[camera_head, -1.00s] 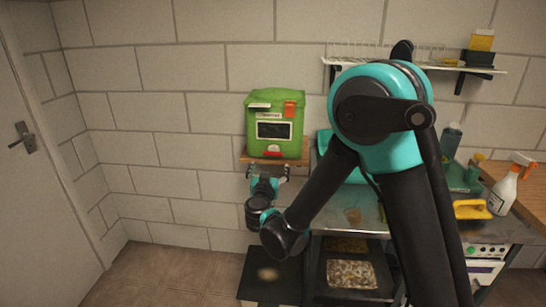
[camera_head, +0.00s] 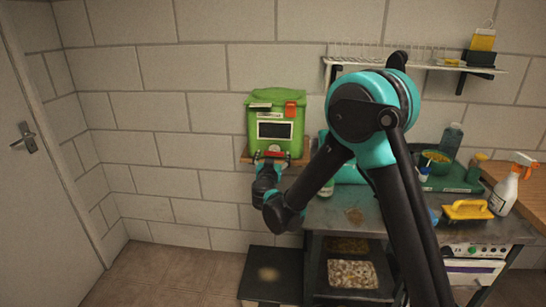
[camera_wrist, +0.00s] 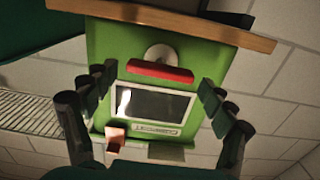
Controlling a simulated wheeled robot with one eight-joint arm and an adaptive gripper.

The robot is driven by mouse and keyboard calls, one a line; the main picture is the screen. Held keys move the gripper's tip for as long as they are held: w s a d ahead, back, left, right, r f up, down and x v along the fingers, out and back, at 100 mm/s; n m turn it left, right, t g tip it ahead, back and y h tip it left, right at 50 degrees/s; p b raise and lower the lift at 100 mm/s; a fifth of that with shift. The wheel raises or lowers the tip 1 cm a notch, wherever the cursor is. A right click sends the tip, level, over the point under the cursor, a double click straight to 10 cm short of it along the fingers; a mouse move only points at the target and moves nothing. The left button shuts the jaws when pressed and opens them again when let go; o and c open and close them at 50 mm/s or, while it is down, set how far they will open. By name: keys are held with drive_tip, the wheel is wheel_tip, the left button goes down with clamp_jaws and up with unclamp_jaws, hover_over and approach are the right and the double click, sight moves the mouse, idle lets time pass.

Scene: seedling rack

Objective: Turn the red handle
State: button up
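The red handle (camera_wrist: 160,72) is a short bar on a round pale hub, on the face of a green box (camera_wrist: 215,55) with a dark window. It lies nearly level, tilted slightly. In the wrist view the box looks upside down. My gripper (camera_wrist: 157,92) is open, with its fingers spread to the left and right of the handle, not visibly touching it. In the head view the green box (camera_head: 276,105) stands on a small wooden wall shelf, and my gripper (camera_head: 269,157) is in front of its lower face, partly hiding the handle.
The wooden shelf (camera_wrist: 225,32) juts out around the box's base. An orange-red tab (camera_head: 290,109) is at the box's top right. A metal workbench (camera_head: 345,215) stands to the right, with a spray bottle (camera_head: 507,190) and a yellow-handled tool (camera_head: 467,210). A door (camera_head: 40,200) is at the left.

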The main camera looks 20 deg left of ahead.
drive_tip(key=c, duration=0.8)
drive_tip(key=shift+c, duration=0.2)
drive_tip(key=shift+m, duration=0.3)
